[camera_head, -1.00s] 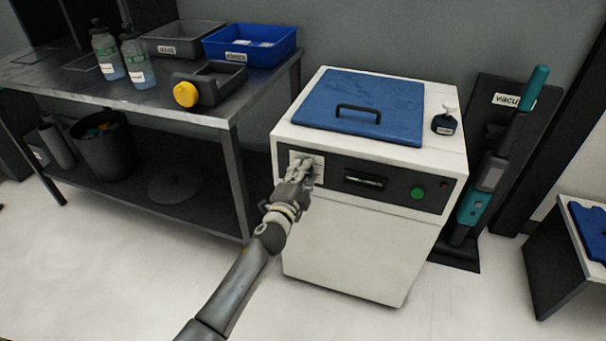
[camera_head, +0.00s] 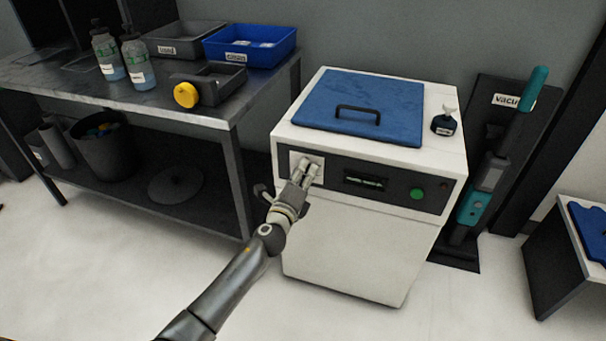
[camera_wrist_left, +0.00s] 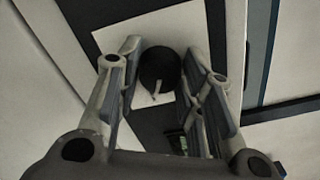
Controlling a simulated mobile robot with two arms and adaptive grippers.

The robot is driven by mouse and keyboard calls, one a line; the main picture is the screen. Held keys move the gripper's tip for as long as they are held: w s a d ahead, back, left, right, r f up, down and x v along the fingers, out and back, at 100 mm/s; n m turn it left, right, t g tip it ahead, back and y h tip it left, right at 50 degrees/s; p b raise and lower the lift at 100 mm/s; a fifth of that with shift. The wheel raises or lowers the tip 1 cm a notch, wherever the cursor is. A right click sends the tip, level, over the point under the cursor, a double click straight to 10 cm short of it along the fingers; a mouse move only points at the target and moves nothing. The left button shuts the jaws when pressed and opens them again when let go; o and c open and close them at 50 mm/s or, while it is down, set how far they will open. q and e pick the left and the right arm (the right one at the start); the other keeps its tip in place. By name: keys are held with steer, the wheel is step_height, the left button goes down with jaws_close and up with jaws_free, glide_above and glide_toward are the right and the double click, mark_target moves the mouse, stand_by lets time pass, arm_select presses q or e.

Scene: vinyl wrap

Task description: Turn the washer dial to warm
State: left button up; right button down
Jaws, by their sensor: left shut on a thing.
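The washer (camera_head: 345,250) is a white box with a blue lid and a dark front panel. Its round dark dial (camera_wrist_left: 160,70) sits on a white square plate (camera_wrist_left: 200,22) and carries a pale pointer line, seen in the left wrist view. My left gripper (camera_head: 308,170) is at the left end of the panel, in front of the plate. In the left wrist view its fingers (camera_wrist_left: 165,85) stand on both sides of the dial, shut on it. The fingers hide the dial in the head view. My right gripper is not in view.
The panel has a small display (camera_head: 366,183) and a green button (camera_head: 416,193). A workbench (camera_head: 150,105) with bottles and bins is at left, a vacuum (camera_head: 490,170) at right. The floor in front is clear.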

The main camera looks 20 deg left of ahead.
arm_select(q)
steer(key=shift+f, duration=0.1)
stand_by(0.5)
steer(key=o, duration=1.1)
steer(key=shift+c, duration=0.2)
steer(key=s, duration=1.2)
steer(key=shift+a, duration=0.2)
